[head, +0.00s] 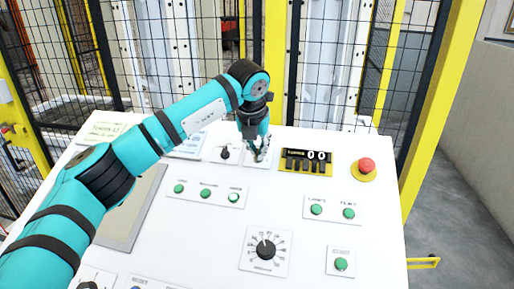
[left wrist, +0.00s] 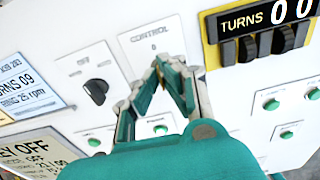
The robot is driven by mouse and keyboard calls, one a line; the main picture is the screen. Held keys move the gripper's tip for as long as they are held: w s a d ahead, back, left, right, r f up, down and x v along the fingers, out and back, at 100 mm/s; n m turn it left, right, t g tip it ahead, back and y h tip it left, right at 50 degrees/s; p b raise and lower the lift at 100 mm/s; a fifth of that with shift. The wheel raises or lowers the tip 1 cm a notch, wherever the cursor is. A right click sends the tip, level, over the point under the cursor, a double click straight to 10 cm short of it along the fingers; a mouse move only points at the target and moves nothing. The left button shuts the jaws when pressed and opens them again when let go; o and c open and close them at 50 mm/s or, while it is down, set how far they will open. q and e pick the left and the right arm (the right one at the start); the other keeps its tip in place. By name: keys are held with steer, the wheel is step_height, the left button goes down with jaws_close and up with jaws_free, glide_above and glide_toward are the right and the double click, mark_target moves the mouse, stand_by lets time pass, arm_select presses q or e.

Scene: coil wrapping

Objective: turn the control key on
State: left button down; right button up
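The control key's white plate, labelled CONTROL with a 0 mark, shows in the left wrist view (left wrist: 178,36). My left gripper (head: 261,154) reaches down to this plate, just left of the turns counter. In the left wrist view, its fingertips (left wrist: 172,68) come together just below the 0 mark. A small brass-coloured sliver, seemingly the control key (left wrist: 158,71), shows at the tips, and the fingers look closed on it. They hide most of the key, so its angle cannot be told. A screen (left wrist: 38,156) reads KEY OFF. My right gripper is not in view.
A black selector knob (left wrist: 96,88) is left of the key plate. The yellow turns counter (head: 307,160) shows 00, with a red emergency button (head: 366,166) farther right. Green buttons (head: 206,194) and a large dial (head: 265,250) are nearer. A mesh fence stands behind.

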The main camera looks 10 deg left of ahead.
arm_select(q)
steer(key=shift+m, duration=0.4)
steer(key=m+b, duration=0.1)
steer(key=m, duration=0.2)
steer(key=shift+m, duration=0.4)
steer(key=m+b, duration=0.1)
steer(key=m, duration=0.3)
steer(key=shift+d+m, duration=0.15)
steer(key=shift+m, duration=0.15)
steer(key=m, duration=0.4)
steer(key=shift+s+d, duration=0.1)
steer(key=m, duration=0.4)
steer(key=shift+s, duration=0.1)
steer(key=shift+m, duration=0.4)
steer(key=c, duration=1.5)
jaws_free()
steer(key=shift+f, duration=0.1)
steer(key=shift+c, duration=0.2)
